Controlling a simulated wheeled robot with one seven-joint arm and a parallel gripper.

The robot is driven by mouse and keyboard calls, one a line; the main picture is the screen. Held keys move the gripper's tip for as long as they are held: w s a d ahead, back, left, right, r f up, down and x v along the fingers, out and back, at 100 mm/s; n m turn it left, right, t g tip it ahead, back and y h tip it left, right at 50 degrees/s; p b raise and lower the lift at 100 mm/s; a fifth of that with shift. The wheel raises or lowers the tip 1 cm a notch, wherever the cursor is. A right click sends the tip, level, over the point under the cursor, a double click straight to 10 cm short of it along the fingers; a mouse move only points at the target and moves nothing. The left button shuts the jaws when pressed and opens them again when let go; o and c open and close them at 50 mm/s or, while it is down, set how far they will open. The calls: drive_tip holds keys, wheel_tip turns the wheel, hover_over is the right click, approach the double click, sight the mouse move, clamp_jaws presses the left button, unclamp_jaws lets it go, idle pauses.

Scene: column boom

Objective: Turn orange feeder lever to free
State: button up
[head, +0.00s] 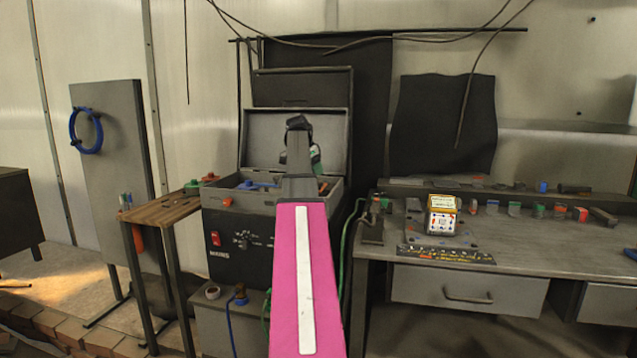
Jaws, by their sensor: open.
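An open grey metal box (340,205) stands in the middle with its lid raised. Inside it, a small orange part (323,187), which looks like the feeder lever, shows at the right, just beside my arm. A second small orange part (228,202) sits on the box's front left. I cannot tell the lever's setting. My arm, pink with a white strip, reaches forward over the box. My dark gripper (300,124) is at its far end, in front of the raised lid, and appears empty. The arm hides the middle of the box.
A blue-handled part (258,186) lies in the box's left side. A black panel with a red switch (215,239) is below. A small wooden table (160,208) stands left. The right bench (540,255) holds a small white-and-yellow carton (442,221). Cables hang above.

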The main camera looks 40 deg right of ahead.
sight(322, 184)
drive_tip(key=x, duration=0.5)
drive_tip(key=shift+d+f, duration=0.15)
drive_tip(key=shift+f, duration=0.2)
clamp_jaws()
